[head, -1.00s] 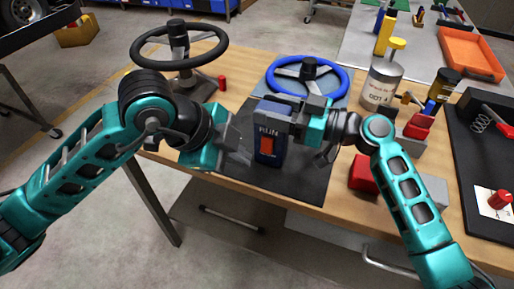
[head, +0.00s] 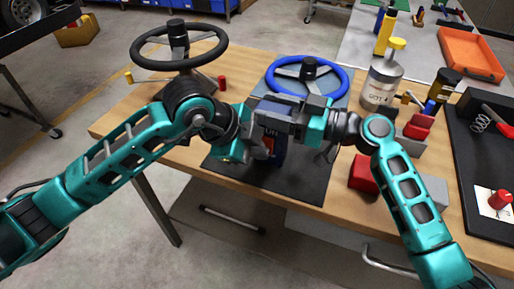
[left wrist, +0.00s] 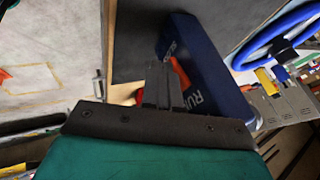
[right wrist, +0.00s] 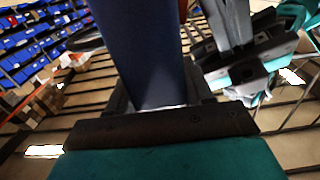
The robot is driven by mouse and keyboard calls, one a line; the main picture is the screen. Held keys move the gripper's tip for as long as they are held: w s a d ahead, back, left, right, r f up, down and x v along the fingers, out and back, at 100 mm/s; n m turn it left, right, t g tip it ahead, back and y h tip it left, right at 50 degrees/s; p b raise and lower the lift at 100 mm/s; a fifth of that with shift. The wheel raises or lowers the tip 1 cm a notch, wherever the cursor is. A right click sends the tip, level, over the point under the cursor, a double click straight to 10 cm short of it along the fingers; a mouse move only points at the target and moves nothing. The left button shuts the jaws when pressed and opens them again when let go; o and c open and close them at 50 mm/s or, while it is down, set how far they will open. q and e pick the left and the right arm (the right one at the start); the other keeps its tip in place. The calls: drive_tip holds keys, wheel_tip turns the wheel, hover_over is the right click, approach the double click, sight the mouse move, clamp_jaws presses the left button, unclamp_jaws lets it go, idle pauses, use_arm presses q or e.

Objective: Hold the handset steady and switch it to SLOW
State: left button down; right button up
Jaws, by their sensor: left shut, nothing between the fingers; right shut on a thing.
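The handset (head: 279,157) is a dark blue box with white RUN lettering on its face, upright above the dark mat. My right gripper (head: 290,112) is shut on its upper part; the right wrist view shows the blue handset (right wrist: 140,50) between the fingers. Its red switch (head: 268,145) is partly hidden by my left gripper (head: 248,146). That gripper is shut and empty, its fingertips at the handset's face. In the left wrist view the closed fingertips (left wrist: 162,85) overlap the red switch (left wrist: 181,76); whether they touch it I cannot tell.
A blue steering wheel (head: 333,76) stands behind the handset, and a black one (head: 205,41) stands at the back left. A grey can (head: 380,87), a red block (head: 362,174) and a black tray (head: 468,150) lie right. The dark mat (head: 308,183) is clear in front.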

use_arm(q)
drive_tip(key=shift+w+d+f+t+h, duration=0.1)
drive_tip(key=shift+f+t+h, duration=0.15)
drive_tip(key=shift+t, duration=0.25)
drive_tip(key=shift+r, duration=0.25)
drive_tip(key=shift+r, duration=0.75)
drive_tip(key=shift+w, duration=0.1)
drive_tip(key=s+a+r, duration=0.6)
drive_tip(key=s, duration=0.2)
drive_tip(key=shift+s+a+r, duration=0.25)
drive_tip(key=shift+s+r, duration=0.05)
drive_tip(key=shift+r, duration=0.05)
